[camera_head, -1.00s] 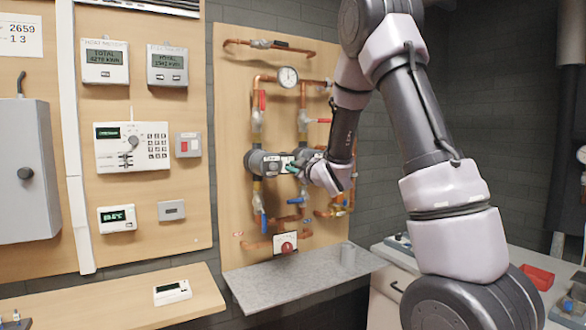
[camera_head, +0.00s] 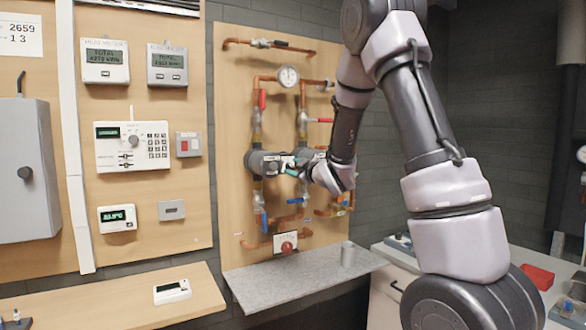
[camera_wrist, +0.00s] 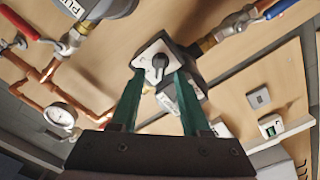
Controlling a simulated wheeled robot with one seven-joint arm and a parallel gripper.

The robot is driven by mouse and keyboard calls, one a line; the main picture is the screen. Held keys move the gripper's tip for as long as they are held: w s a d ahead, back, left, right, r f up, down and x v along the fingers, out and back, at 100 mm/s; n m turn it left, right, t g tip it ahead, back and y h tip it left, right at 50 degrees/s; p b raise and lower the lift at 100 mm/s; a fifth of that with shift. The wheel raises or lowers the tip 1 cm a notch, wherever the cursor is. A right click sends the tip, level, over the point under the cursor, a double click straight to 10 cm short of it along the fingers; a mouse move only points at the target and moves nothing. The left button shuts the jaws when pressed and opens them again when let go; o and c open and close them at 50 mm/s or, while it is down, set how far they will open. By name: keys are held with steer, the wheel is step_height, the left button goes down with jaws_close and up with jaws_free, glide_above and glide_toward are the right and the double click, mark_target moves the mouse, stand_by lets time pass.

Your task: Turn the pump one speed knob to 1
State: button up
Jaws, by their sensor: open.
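A grey pump (camera_head: 256,163) sits on the left copper pipe run of the wooden board. In the wrist view its pale square face carries a small dark round knob (camera_wrist: 161,61) with a pointer. The label beside it is not readable, so I cannot tell the pump number or the setting. My gripper (camera_wrist: 158,74) is open, with its two green fingers on either side of the knob. I cannot tell whether they touch it. In the head view my gripper (camera_head: 291,169) is in front of the pump and partly hides it.
A second pump with a partly visible label (camera_wrist: 76,8) is close by. Copper pipes, a round gauge (camera_head: 288,76) and red and blue valve handles surround the pumps.

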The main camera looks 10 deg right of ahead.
steer(key=v, duration=1)
steer(key=shift+d, duration=0.1)
steer(key=s+d+r+m+g+h, duration=0.45)
steer(key=s+d+m, duration=0.3)
steer(key=m, duration=0.25)
steer(key=s+a+m+g, duration=0.2)
steer(key=s+m, duration=0.1)
steer(key=s, duration=0.7)
steer(key=s+a+m+g, duration=0.3)
steer(key=s+m, duration=0.1)
steer(key=s, duration=0.7)
steer(key=shift+s+a+f+g+y, duration=0.25)
steer(key=shift+s+g+y, duration=0.1)
steer(key=shift+y, duration=0.1)
steer(key=shift+d, duration=0.15)
